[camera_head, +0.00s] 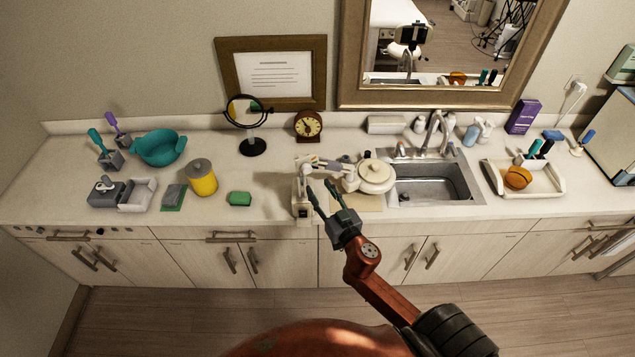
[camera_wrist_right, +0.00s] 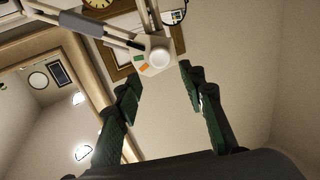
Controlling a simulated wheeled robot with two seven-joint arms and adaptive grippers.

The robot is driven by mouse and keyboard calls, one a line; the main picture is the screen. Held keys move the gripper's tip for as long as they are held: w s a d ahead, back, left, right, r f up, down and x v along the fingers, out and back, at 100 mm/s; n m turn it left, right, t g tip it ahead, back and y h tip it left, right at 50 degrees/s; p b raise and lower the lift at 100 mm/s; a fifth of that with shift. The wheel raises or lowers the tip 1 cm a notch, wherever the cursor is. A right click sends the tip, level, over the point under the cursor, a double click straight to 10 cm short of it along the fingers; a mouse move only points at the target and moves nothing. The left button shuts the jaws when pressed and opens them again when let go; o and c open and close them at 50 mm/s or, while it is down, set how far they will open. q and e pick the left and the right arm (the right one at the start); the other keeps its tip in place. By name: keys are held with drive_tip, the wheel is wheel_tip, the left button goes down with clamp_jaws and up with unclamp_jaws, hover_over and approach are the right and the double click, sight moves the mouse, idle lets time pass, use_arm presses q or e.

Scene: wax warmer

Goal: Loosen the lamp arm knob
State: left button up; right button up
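A white jointed lamp arm (camera_head: 333,168) rises from a post (camera_head: 301,205) near the counter's front edge. In the right wrist view, a round white knob (camera_wrist_right: 160,56) sits on the lamp arm's joint (camera_wrist_right: 146,66), beside small green and orange marks. My right gripper (camera_head: 319,188) is in front of the lamp arm, with its fingers pointing up toward it. In the right wrist view this gripper (camera_wrist_right: 161,74) is open and empty. The knob appears between and beyond the fingertips, with no contact visible. My left gripper is out of view.
A cream wax warmer (camera_head: 376,177) stands right of the lamp arm, beside the sink (camera_head: 433,185). A green sponge (camera_head: 239,199), yellow jar (camera_head: 201,179) and round mirror (camera_head: 252,147) are to the left. A clock (camera_head: 308,125) stands behind.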

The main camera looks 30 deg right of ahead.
sight(308, 171)
drive_tip(key=shift+w+d+f, duration=0.1)
drive_tip(key=shift+w+d, duration=0.05)
drive_tip(key=shift+w, duration=1.1)
drive_tip(key=shift+w+d+r, duration=0.1)
drive_tip(key=shift+w+d, duration=0.05)
drive_tip(key=shift+w, duration=1.1)
drive_tip(key=shift+w+d+f, duration=0.1)
drive_tip(key=shift+w+d, duration=0.05)
drive_tip(key=shift+w, duration=1.1)
drive_tip(key=shift+w, duration=0.15)
drive_tip(key=shift+c, duration=0.3)
